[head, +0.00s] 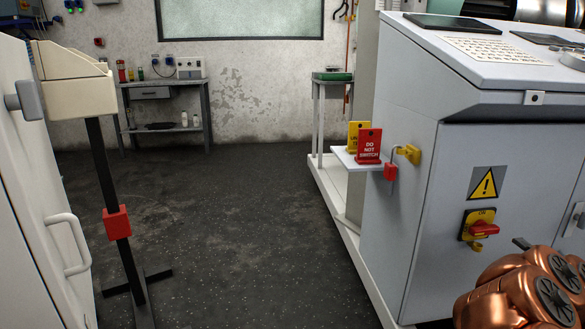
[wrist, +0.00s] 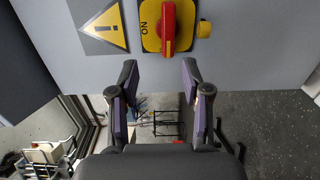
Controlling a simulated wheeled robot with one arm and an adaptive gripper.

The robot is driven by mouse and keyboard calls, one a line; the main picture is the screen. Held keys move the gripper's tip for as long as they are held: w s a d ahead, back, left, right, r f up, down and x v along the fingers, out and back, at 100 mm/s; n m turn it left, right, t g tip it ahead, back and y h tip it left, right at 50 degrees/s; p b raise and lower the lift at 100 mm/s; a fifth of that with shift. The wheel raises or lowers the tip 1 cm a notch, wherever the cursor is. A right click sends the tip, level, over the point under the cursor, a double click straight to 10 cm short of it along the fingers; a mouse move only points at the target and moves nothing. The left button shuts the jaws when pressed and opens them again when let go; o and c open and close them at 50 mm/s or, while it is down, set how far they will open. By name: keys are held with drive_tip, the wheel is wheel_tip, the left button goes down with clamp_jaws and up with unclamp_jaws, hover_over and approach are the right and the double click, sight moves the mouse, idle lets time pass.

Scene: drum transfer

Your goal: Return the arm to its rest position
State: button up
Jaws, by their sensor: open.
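My arm (head: 535,290) shows as copper-coloured links at the lower right of the head view, close to the front of the grey control cabinet (head: 425,215). My gripper (wrist: 160,80) shows in the wrist view with its two dark fingers wide apart and nothing between them. Past the fingertips is the cabinet's red and yellow rotary switch (wrist: 168,28), apart from the fingers. The same switch shows in the head view (head: 482,229). The gripper itself is not visible in the head view.
A small shelf (head: 345,158) on the cabinet's side holds a red tag (head: 368,146) and a yellow tag; a red padlock (head: 390,171) hangs beside it. A black post (head: 110,190) with a red box and a white door (head: 30,220) stand left. The middle floor (head: 230,220) is clear.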

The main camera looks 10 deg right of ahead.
wheel_tip(320, 180, up, 17)
drive_tip(key=w+d+m+g+h+p, duration=0.25)
drive_tip(key=m+h+p, duration=0.25)
drive_tip(key=h+p, duration=0.3)
drive_tip(key=s+a+r+m+g+h+p, duration=0.1)
drive_tip(key=a+r+m+g+p, duration=0.1)
drive_tip(key=r+m+p, duration=0.3)
drive_tip(key=s+a+r+m+g+h+p, duration=0.1)
drive_tip(key=s+a+r+m+g+p, duration=0.2)
drive_tip(key=r+p, duration=0.45)
drive_tip(key=s+a+r+m+g+y+p, duration=0.25)
drive_tip(key=s+a+p, duration=0.25)
drive_tip(key=a+p, duration=0.5)
drive_tip(key=s+a+r+m+g+y+p, duration=0.1)
drive_tip(key=s+a+m+g+y+p, duration=0.35)
drive_tip(key=a, duration=0.95)
drive_tip(key=s+a+r+n+g+y+p, duration=0.2)
drive_tip(key=s+a+r+g+y+p, duration=0.2)
drive_tip(key=s+a+p, duration=0.5)
drive_tip(key=s+a+r+g, duration=0.1)
drive_tip(key=s+a, duration=0.6)
drive_tip(key=shift+a+n, duration=0.2)
drive_tip(key=shift+n, duration=0.1)
drive_tip(key=shift+s, duration=0.1)
drive_tip(key=shift+c, duration=0.3)
drive_tip(key=shift+c, duration=0.3)
